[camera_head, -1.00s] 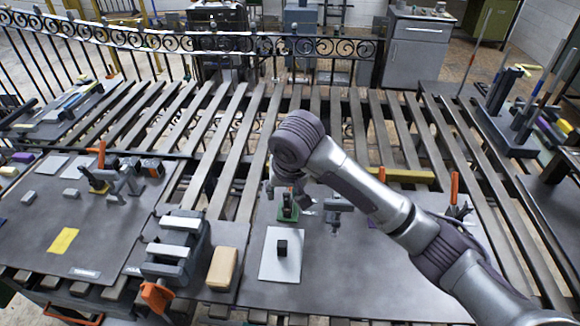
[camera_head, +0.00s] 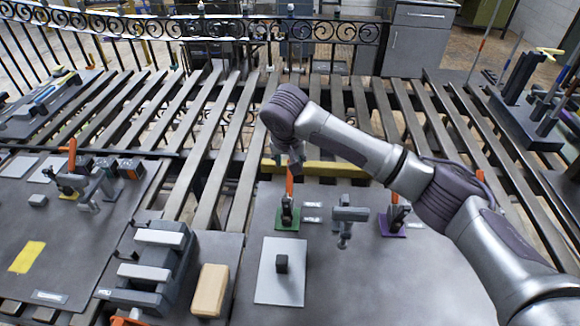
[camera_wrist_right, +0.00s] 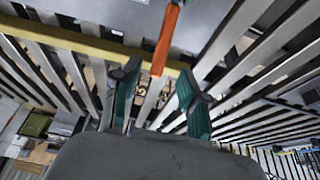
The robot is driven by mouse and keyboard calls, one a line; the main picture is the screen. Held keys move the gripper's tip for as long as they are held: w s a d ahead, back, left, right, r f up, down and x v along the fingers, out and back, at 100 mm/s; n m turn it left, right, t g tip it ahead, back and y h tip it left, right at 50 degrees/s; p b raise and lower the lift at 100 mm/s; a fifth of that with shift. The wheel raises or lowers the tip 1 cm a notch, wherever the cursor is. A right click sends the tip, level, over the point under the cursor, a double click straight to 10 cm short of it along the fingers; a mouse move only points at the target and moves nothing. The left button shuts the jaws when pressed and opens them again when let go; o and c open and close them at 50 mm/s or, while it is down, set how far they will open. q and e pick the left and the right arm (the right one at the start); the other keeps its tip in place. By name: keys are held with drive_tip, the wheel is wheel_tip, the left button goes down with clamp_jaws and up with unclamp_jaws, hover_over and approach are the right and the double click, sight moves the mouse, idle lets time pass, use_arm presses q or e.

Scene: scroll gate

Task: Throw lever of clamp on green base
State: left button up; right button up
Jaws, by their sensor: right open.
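The clamp on the green base (camera_head: 286,220) stands on the grey board behind a light plate. Its orange lever (camera_head: 289,181) points up in the head view. My right gripper (camera_head: 296,168) is at the lever's upper end, partly hidden by my wrist. In the right wrist view, my gripper's fingers (camera_wrist_right: 157,80) are open, with the tip of an orange lever (camera_wrist_right: 167,35) between them. I see no clear contact between finger and lever. The green base is not visible there. My left gripper is not in view.
A grey fixture (camera_head: 349,214) stands right of the clamp, then another clamp on a purple base (camera_head: 392,224), partly near my arm. The light plate (camera_head: 280,287) with a black block lies in front. A yellow bar (camera_head: 325,169) runs behind the board.

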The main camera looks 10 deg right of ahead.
sight(290, 178)
drive_tip(key=x, duration=0.5)
drive_tip(key=shift+w+f+p, duration=0.15)
drive_tip(key=shift+f+p, duration=0.15)
drive_tip(key=shift+p, duration=0.05)
drive_tip(key=shift+w+f, duration=0.1)
drive_tip(key=shift+f, duration=0.2)
drive_tip(key=shift+w+f, duration=0.1)
drive_tip(key=shift+f, duration=0.05)
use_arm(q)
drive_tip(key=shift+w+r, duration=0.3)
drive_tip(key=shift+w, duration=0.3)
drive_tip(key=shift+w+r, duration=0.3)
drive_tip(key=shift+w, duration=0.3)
use_arm(e)
clamp_jaws()
